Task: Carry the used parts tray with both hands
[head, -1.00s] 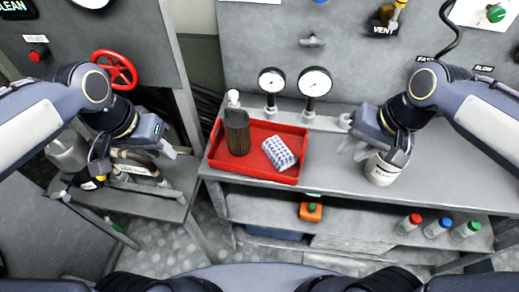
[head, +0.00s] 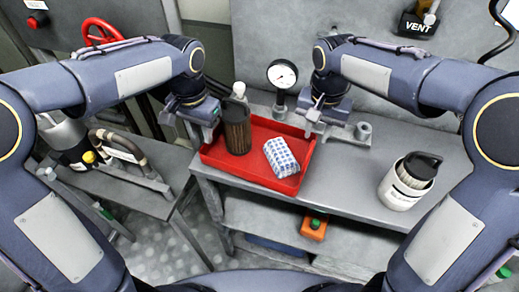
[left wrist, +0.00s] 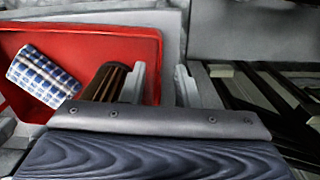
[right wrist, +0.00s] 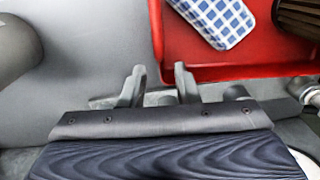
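The red parts tray (head: 245,176) lies on the grey bench in the head view. A brown pleated filter (head: 237,133) stands in its left half and a blue-white checked cloth bundle (head: 281,157) lies in its right half. My left gripper (head: 189,123) is open at the tray's left end. In the left wrist view its fingers (left wrist: 160,85) are on either side of the tray's side wall, one inside by the filter. My right gripper (head: 313,122) is open at the right end. In the right wrist view its fingers (right wrist: 160,85) straddle that edge. Contact is unclear.
A white-topped bottle (head: 239,92) and a pressure gauge (head: 282,75) stand behind the tray. A white canister with a black handle (head: 408,181) stands on the bench to the right. An orange item (head: 314,229) sits on the lower shelf.

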